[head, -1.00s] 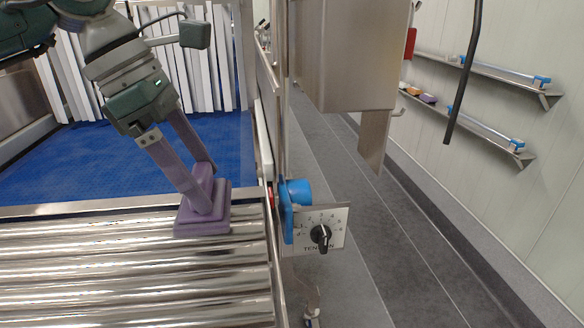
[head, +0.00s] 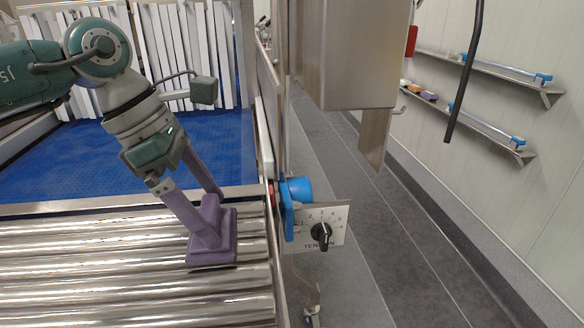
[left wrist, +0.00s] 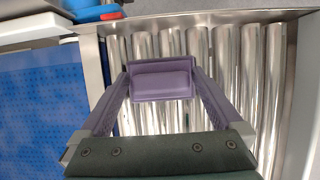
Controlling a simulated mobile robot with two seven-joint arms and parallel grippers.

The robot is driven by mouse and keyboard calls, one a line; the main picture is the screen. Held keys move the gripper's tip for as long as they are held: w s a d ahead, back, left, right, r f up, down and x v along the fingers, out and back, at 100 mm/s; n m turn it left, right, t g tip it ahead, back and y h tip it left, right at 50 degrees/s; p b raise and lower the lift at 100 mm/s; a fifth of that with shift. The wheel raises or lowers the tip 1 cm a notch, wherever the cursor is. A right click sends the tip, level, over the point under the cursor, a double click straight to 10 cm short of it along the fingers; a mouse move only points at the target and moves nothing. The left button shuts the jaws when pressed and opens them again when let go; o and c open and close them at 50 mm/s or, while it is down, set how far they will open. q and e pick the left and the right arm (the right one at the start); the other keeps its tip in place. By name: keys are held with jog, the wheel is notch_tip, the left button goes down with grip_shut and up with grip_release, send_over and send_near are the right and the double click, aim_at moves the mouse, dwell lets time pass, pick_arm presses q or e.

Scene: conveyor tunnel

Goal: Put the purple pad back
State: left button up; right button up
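The purple pad (head: 225,248), a flat base with a raised grip block, is at the right end of the metal rollers, near the side rail. My left gripper (head: 212,216) reaches down to it, its two purple fingers on either side of the grip block. In the left wrist view the pad (left wrist: 162,82) sits between the fingertips (left wrist: 162,74), which appear to press on its two ends. I cannot tell whether its underside touches the rollers or is just above them. My right gripper is not in view.
Rollers (head: 100,270) lie left of a steel rail. A blue belt (head: 60,170) and white strip curtain (head: 185,55) are behind. A blue knob (head: 297,190) and dial plate (head: 335,222) stick out at right. Wall shelves hold small blocks, one orange, one purple (head: 429,95).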

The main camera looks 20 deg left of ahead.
pick_arm(q)
jog(key=shift+r, duration=0.1)
jog(key=shift+a+r, duration=0.1)
jog(key=shift+r, duration=0.1)
jog(key=b+v, duration=0.1)
jog(key=v, duration=1)
jog(key=shift+r, duration=0.3)
jog(key=shift+s, duration=0.15)
